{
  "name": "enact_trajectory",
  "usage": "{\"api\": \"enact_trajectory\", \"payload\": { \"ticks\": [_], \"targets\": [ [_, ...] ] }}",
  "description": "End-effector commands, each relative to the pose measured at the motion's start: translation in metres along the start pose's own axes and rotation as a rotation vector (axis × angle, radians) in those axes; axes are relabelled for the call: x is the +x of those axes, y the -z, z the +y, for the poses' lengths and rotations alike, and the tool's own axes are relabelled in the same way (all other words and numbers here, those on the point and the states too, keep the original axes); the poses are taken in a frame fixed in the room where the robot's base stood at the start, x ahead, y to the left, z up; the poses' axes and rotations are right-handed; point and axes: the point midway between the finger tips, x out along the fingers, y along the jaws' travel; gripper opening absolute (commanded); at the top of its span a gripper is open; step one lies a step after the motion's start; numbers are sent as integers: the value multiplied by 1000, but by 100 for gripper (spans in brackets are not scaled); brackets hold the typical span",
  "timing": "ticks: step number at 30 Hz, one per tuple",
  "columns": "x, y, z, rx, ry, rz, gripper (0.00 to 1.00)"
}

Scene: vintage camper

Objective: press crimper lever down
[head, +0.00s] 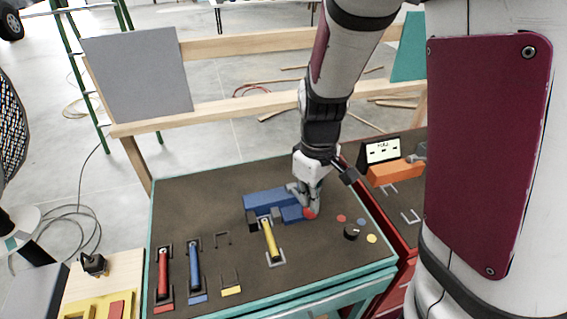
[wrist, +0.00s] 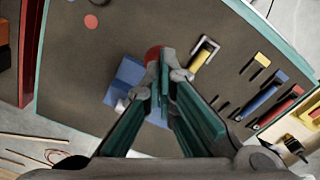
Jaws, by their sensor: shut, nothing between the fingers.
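The crimper (head: 265,198) is a blue block on the dark bench top, with a smaller blue part at its right. A round red knob (head: 311,213), seemingly the lever's end, shows at that side. My gripper (head: 306,205) is shut and empty, pointing down right at the knob. In the wrist view my fingertips (wrist: 166,68) overlap the red knob (wrist: 153,53), and the blue crimper (wrist: 124,80) lies to their left. The fingers hide part of the lever, so I cannot tell whether they touch it or how far down it is.
Red (head: 163,272) and blue (head: 194,267) handled tools sit at the left. A black knob (head: 352,232) and coloured discs lie at the right. An orange block (head: 396,172) is on the red cart beyond.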

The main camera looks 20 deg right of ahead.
Motion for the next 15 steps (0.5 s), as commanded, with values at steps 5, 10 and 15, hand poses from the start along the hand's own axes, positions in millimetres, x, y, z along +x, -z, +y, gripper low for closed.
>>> {"api": "enact_trajectory", "payload": {
  "ticks": [5,10,15],
  "targets": [
    [2,0,0,0,-1,0,0],
    [8,-1,0,1,0,0,0],
    [15,-3,-2,0,-1,0,0]
  ]
}}
